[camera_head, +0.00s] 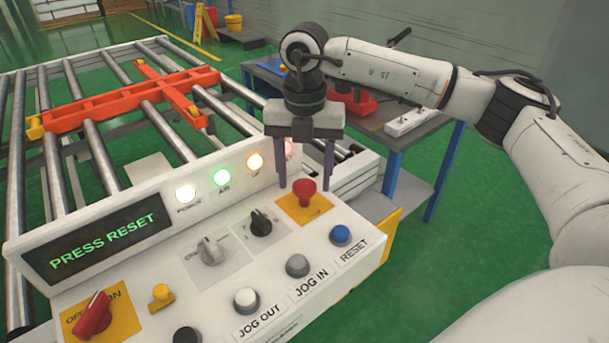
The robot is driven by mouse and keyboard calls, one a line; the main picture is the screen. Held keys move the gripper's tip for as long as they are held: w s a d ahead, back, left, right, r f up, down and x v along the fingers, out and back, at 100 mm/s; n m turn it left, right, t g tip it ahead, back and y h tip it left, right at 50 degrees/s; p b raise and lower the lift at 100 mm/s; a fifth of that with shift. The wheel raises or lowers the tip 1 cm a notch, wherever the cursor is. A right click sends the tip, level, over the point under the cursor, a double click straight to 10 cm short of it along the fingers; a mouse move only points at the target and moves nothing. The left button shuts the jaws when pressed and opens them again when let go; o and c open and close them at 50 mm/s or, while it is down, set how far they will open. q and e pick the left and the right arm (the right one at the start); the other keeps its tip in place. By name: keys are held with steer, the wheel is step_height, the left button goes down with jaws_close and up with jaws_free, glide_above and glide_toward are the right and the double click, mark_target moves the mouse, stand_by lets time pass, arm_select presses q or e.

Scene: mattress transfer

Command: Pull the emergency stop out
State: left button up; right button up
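The emergency stop (304,187) is a red mushroom button on a yellow square plate (316,209), near the back right of the white control panel (222,262). My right gripper (306,181) points down over it from above. Its dark fingers are apart, with the red button head between or just below their tips in this view. I cannot tell whether the fingers touch it. My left gripper is out of view. The panel display (103,238) reads "PRESS RESET" in green.
Nearby on the panel are a black selector (260,224), grey selector (211,250), blue reset button (341,235) and red rotary switch (93,315). Behind are a roller conveyor (100,158) with an orange cross-shaped frame (130,103), and a blue-legged table (392,147).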

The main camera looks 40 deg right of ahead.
mark_target(305, 183)
steer(key=shift+f, duration=0.1)
step_height(305, 183, up, 10)
steer(key=shift+b, duration=0.45)
stand_by(0.6)
